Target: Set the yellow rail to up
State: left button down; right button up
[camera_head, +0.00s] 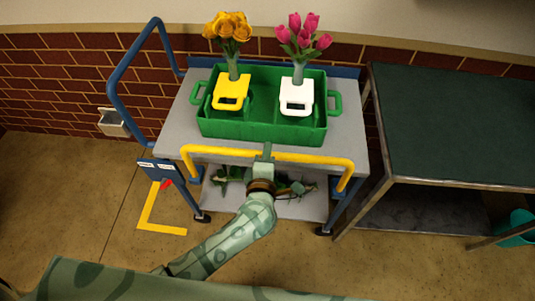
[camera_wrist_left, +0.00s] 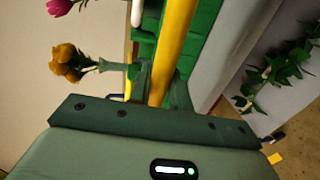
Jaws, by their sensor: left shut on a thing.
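The yellow rail (camera_head: 312,158) runs across the front of the grey cart, and its bent ends reach down to the blue front legs. In the head view its crossbar shows along the front edge of the cart's top; its exact angle is hard to tell. My left gripper (camera_head: 265,154) is shut on the crossbar near its middle. In the left wrist view the yellow rail (camera_wrist_left: 173,45) passes between the fingers of my left gripper (camera_wrist_left: 160,85). A small plate with labels and a red mark (camera_head: 160,168) sits at the cart's left front. My right gripper is not in view.
A green crate (camera_head: 262,130) on the cart (camera_head: 345,140) holds yellow and pink flowers in vases with yellow and white holders. Greenery lies on the lower shelf. A blue handle (camera_head: 117,85) rises at left. A dark green table (camera_head: 455,120) stands close at right.

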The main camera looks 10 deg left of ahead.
pick_arm(q)
jog(key=shift+w+r, duration=0.15)
jog(key=shift+r, duration=0.25)
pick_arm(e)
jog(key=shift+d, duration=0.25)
pick_arm(q)
jog(key=c, duration=1.3)
grip_release()
jog(key=shift+c, duration=0.2)
jog(key=shift+f, duration=0.1)
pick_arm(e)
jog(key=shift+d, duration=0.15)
pick_arm(q)
jog(key=p+v, duration=0.2)
jog(key=v, duration=1.4)
jog(key=shift+s+p, duration=0.3)
jog(key=shift+p, duration=0.1)
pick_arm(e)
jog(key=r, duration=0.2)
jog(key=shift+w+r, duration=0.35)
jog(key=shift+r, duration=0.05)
